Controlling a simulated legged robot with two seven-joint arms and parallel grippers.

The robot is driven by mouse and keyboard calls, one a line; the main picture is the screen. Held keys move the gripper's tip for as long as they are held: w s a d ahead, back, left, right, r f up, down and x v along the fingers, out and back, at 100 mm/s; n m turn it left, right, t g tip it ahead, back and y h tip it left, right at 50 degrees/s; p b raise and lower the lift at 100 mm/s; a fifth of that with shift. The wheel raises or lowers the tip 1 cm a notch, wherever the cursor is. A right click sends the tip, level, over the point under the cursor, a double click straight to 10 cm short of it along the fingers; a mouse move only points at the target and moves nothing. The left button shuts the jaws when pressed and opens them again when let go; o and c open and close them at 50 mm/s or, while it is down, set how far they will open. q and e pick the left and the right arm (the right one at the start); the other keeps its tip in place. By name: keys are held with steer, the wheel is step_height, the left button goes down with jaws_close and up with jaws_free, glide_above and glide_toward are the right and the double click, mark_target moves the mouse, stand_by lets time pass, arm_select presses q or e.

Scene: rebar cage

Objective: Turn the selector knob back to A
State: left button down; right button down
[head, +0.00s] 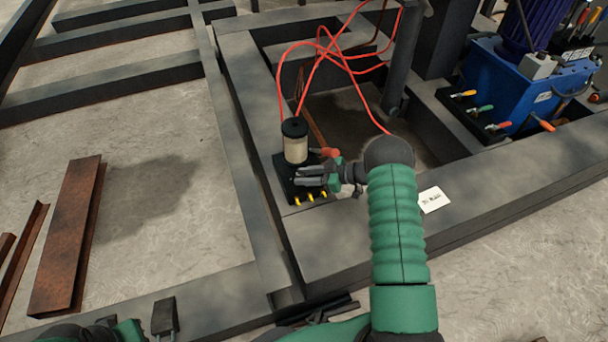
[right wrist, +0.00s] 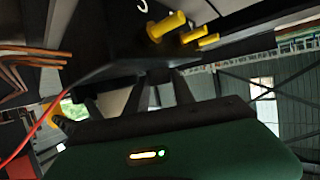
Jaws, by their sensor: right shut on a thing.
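A black valve box (head: 284,168) with a pale, black-capped cylinder (head: 295,147) on it stands on the dark steel frame. My right gripper (head: 304,178) reaches it from the right, with its fingers at the box's upper face. In the right wrist view the gripper (right wrist: 160,84) is shut on a small dark part (right wrist: 160,74) at the box, which I take as the selector knob. The fingers largely hide it, and no letter marks are readable. My left gripper (head: 165,316) shows only in part at the bottom left; its jaw state is unclear.
Yellow fittings (head: 310,197) stick out of the box's front, near my right fingers. An orange-red handle (head: 325,152) sits just behind them. Red hoses (head: 335,45) loop behind. A blue pump unit (head: 505,85) stands right; a white tag (head: 433,200) lies on the beam.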

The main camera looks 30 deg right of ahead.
steer(key=shift+w+d+f+n+g+y+b, duration=0.1)
steer(key=shift+d+n+g+y+b, duration=0.1)
steer(key=shift+n+g+y+b, duration=0.65)
steer(key=shift+n+g, duration=0.25)
steer(key=shift+n, duration=0.1)
steer(key=shift+y, duration=0.25)
steer(key=c, duration=1.1)
jaws_free()
steer(key=shift+w, duration=0.1)
steer(key=p+v, duration=0.1)
steer(key=v, duration=0.2)
steer(key=p+v, duration=0.1)
steer(key=v, duration=0.2)
steer(key=p+v, duration=0.2)
steer(key=v, duration=0.1)
steer(key=shift+w+r, duration=0.15)
steer(key=shift+r, duration=0.15)
steer(key=v, duration=0.4)
steer(key=p+v, duration=0.1)
steer(key=v, duration=0.3)
steer(key=shift+f, duration=0.25)
